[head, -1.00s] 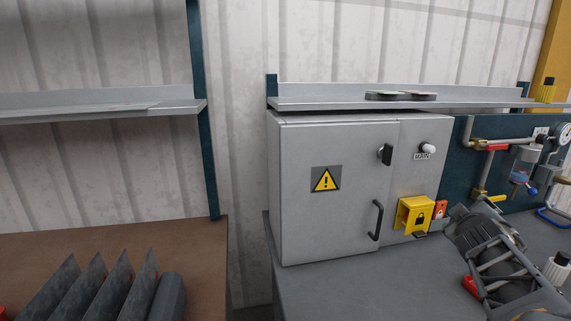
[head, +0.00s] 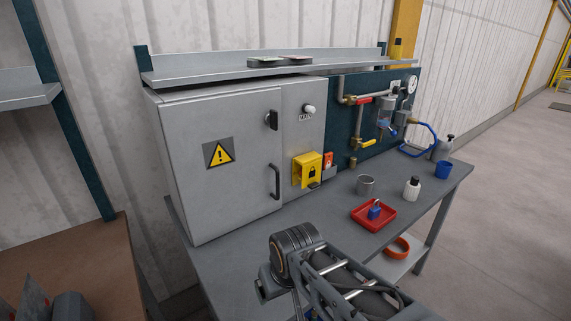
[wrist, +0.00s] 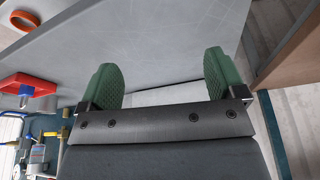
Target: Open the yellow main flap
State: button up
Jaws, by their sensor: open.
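The yellow main flap (head: 307,169), marked with a black padlock symbol, sits low on the right part of the grey cabinet front (head: 225,165). It looks closed over what is behind it.
A red tray (head: 360,219) with a blue padlock (head: 375,208), a metal cup (head: 366,186) and a white bottle (head: 412,187) stand on the bench to the right. A black handle (head: 275,182) projects from the cabinet door. A shelf (head: 230,67) runs above.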

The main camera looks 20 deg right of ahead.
aim_at(310, 176)
jog(key=z, duration=0.05)
jog(key=k, duration=0.5)
jog(key=z, duration=1.7)
jog(key=i, duration=0.9)
jog(key=u, duration=2.35)
